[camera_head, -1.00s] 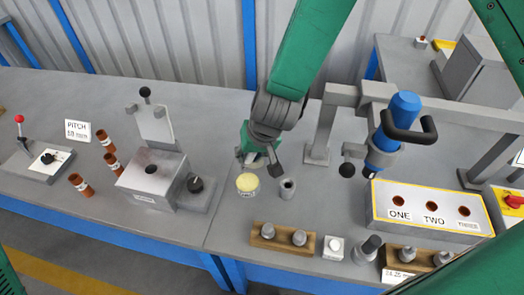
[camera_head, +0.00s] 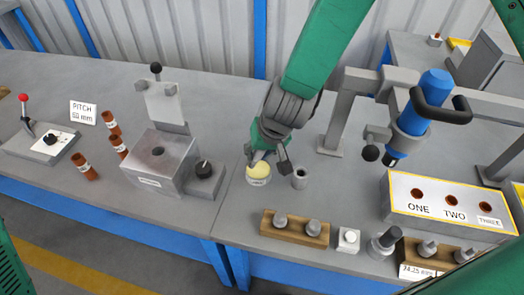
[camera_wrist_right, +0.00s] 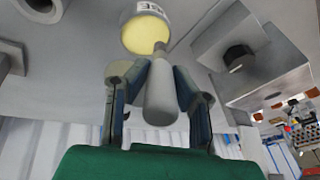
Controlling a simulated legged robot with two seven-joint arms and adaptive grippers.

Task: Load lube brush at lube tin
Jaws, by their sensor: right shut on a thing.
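The lube tin (camera_head: 258,180) is a small white pot with pale yellow contents, standing on the bench. It also shows in the right wrist view (camera_wrist_right: 141,36), with part of its label visible. My right gripper (camera_head: 269,164) is just above and behind the tin. In the wrist view my right gripper (camera_wrist_right: 160,95) is shut on the grey handle of the lube brush (camera_wrist_right: 161,97). The brush's narrow end points at the tin and overlaps the edge of the yellow contents. I cannot tell whether it touches them. My left gripper is not in view.
A grey cup (camera_head: 300,179) stands close right of the tin. A grey block with a hole (camera_head: 160,168) and a black knob stands to the left. A wooden holder (camera_head: 294,232) with grey pieces lies in front. A blue tool (camera_head: 420,105) hangs over a box labelled ONE, TWO, THREE (camera_head: 450,222).

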